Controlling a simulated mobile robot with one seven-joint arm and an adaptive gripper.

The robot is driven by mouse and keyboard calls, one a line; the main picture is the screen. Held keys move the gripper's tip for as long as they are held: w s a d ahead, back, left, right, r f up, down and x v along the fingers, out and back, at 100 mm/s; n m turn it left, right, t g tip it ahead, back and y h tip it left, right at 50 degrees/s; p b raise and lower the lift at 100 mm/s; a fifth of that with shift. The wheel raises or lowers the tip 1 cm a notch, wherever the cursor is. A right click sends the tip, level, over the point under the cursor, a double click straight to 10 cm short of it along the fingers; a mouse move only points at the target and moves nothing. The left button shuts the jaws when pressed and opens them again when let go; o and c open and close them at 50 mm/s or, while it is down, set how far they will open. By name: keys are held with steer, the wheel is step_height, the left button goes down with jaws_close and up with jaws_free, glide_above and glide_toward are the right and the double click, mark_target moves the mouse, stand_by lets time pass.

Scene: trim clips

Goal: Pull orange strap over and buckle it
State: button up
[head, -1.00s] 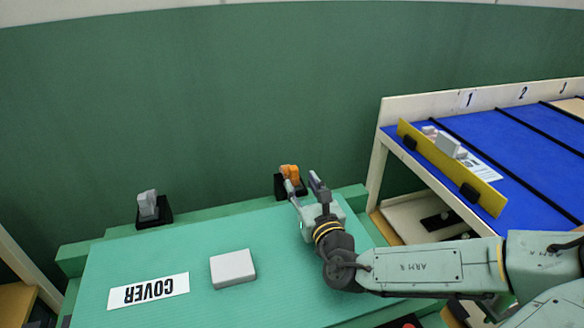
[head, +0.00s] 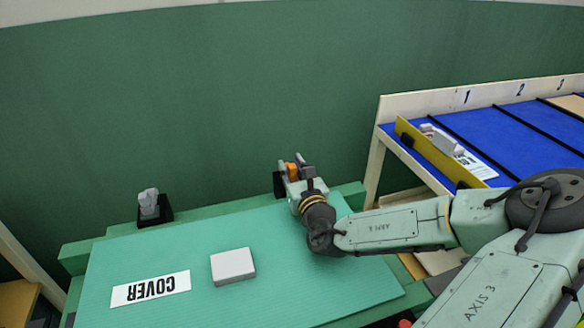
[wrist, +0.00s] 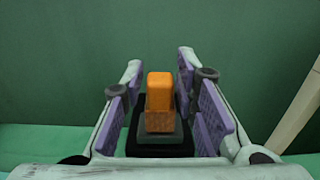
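The orange piece (head: 292,172), likely the strap's end, stands upright on a dark base at the back right of the green board (head: 300,285). In the wrist view the orange block (wrist: 159,103) stands between my gripper's purple pads, with its black base (wrist: 158,148) below. My gripper (head: 295,166) is open around it, and a gap shows on each side. A grey clip (head: 149,200) on a black base (head: 155,218) stands at the board's back left. I cannot tell which part is the buckle. No strap length shows across the board.
A light grey block (head: 233,266) and a white COVER label (head: 150,288) lie on the board. A blue rack (head: 500,130) with numbered lanes and a yellow front strip (head: 440,155) stands at the right. The green wall (head: 200,100) is close behind the board.

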jaws_close()
stand_by(0.3)
steer(key=shift+s+d+f, duration=0.1)
